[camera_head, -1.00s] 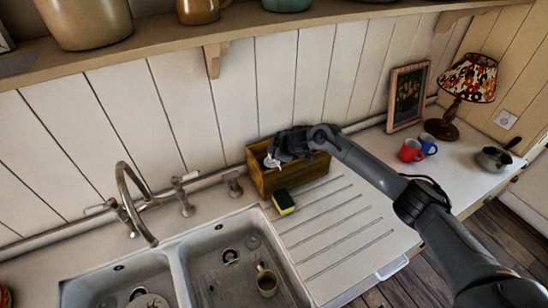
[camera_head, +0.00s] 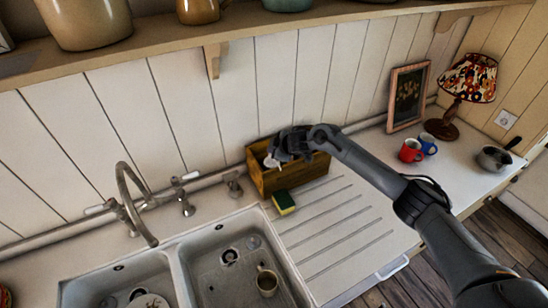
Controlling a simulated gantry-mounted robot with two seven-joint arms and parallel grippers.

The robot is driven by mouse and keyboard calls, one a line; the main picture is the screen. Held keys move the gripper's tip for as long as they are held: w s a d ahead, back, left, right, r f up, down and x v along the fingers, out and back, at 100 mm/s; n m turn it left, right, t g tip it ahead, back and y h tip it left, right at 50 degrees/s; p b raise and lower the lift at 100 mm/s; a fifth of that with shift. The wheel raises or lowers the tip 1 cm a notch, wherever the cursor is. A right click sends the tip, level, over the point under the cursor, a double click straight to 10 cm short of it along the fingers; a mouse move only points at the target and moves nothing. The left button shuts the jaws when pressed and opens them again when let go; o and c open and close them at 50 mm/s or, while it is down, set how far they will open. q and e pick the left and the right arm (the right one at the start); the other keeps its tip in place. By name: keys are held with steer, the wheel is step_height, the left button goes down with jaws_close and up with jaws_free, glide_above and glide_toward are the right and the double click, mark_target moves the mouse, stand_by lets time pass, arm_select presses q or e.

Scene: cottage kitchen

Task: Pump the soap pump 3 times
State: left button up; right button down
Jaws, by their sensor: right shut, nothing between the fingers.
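A small white piece (camera_head: 271,162), which looks like the soap pump's top, shows at the left end of the wooden box (camera_head: 268,183). The rest of the pump is hidden by the box and my gripper. My right gripper (camera_head: 277,158) is shut over the box, right at the white piece. I cannot tell whether it touches it. My left gripper is not in view.
A yellow and green sponge (camera_head: 284,203) lies in front of the box. The double sink (camera_head: 176,262) with its curved tap (camera_head: 131,190) is at left. The ribbed drainboard (camera_head: 335,238) is clear. Red (camera_head: 410,151) and blue (camera_head: 428,144) mugs stand right of my arm.

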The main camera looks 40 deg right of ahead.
steer(key=shift+f, duration=0.5)
stand_by(0.5)
steer(key=shift+r, duration=0.1)
steer(key=shift+r+p, duration=0.35)
steer(key=shift+p, duration=0.2)
steer(key=shift+r+p, duration=0.35)
step_height(320, 180, up, 5)
steer(key=p, duration=0.5)
steer(key=shift+r, duration=0.2)
